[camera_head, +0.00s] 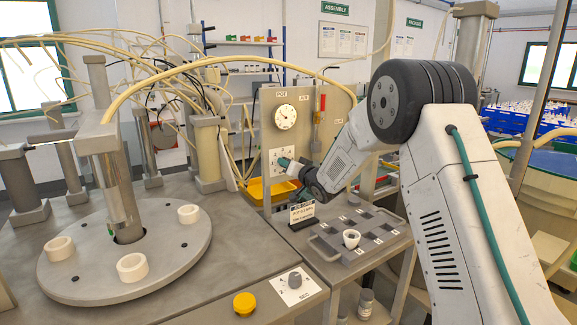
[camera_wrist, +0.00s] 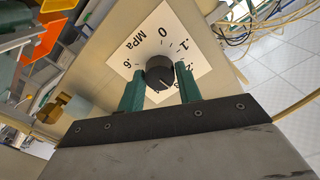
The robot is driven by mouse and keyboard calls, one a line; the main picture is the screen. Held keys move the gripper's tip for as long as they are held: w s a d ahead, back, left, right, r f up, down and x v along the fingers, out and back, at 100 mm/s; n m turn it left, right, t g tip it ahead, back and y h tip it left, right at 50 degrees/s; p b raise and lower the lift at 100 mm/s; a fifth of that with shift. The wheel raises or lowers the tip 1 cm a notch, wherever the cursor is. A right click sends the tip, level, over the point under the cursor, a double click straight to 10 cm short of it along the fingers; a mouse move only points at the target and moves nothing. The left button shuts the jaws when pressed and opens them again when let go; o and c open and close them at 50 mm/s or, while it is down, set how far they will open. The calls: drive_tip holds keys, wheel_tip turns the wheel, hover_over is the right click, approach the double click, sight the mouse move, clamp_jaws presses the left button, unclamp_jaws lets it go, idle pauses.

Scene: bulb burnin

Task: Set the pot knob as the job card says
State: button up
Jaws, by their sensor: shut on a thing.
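The pot knob (camera_wrist: 160,70) is a round black knob on a white dial plate (camera_wrist: 143,46) marked MPa, with 0, .1 and .6 readable; lower marks are partly hidden by my fingers. My gripper (camera_wrist: 158,84) has its green fingers on both sides of the knob and is shut on it. A pale line shows on the knob's lower part. In the head view my gripper (camera_head: 285,163) is at the panel (camera_head: 266,109), covering the knob. The POT gauge (camera_head: 285,117) is above; its needle is too small to read. The job card (camera_head: 302,211) stands in front, its text blurred.
A grey tray (camera_head: 322,243) with a white cup (camera_head: 351,238) is below my arm. A round turntable (camera_head: 75,273) with white rings is at left. A yellow button (camera_head: 244,304) and a SEC dial (camera_head: 295,281) are at the bench front. A red-handled lever (camera_head: 321,104) is right of the gauge.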

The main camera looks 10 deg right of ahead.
drive_tip(key=shift+m, duration=0.6)
drive_tip(key=o, duration=1)
drive_tip(key=shift+d, duration=0.1)
drive_tip(key=v, duration=0.7)
drive_tip(key=shift+s+d, duration=0.1)
drive_tip(key=shift+s, duration=0.25)
